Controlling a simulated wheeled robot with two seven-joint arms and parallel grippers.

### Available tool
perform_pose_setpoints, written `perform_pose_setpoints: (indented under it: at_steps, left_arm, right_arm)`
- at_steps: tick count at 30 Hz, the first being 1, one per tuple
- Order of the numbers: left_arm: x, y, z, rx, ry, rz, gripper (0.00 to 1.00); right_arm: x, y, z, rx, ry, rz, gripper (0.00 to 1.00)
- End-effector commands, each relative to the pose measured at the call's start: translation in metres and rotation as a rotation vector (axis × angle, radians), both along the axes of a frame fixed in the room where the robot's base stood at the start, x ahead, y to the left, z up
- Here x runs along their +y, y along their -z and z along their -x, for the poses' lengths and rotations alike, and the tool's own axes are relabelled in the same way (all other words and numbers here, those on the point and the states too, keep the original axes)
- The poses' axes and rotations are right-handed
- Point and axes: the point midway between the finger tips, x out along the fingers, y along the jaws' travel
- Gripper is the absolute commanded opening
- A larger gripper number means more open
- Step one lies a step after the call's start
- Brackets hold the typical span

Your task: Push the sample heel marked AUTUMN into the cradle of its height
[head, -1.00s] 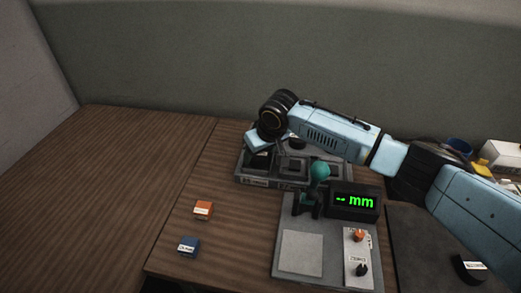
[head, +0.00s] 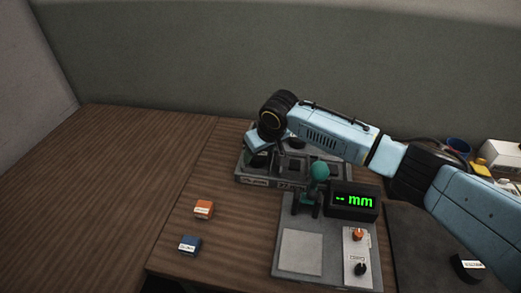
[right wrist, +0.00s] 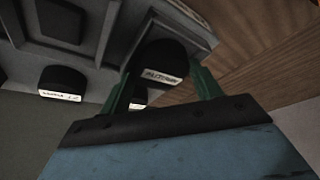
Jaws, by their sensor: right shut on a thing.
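In the right wrist view a black heel (right wrist: 161,62) with a white label reading AUTUMN sits between the green fingers of my right gripper (right wrist: 163,90), which is shut on it. The heel is over the end of the grey cradle tray (right wrist: 115,45); I cannot tell how deep it sits. In the head view my right gripper (head: 262,148) is at the left part of the tray (head: 243,170), with the dark heel (head: 259,161) under it. Another black labelled heel (right wrist: 62,80) shows at the tray in the wrist view. My left gripper is not in view.
A gauge with a teal knob (head: 319,172) and a display (head: 352,201) reading "-- mm" stands in front of the tray. A black labelled piece (head: 467,267) lies at right. The left table is clear.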

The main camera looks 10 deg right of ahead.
Motion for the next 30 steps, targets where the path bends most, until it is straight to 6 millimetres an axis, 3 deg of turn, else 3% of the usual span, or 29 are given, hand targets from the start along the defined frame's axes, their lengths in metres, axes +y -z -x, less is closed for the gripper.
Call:
perform_pose_setpoints:
  at_steps: [30]
  left_arm:
    - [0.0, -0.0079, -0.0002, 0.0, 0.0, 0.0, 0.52]
  right_arm:
    - [-0.0003, 0.0021, 0.0005, 0.002, 0.001, 0.0, 0.36]
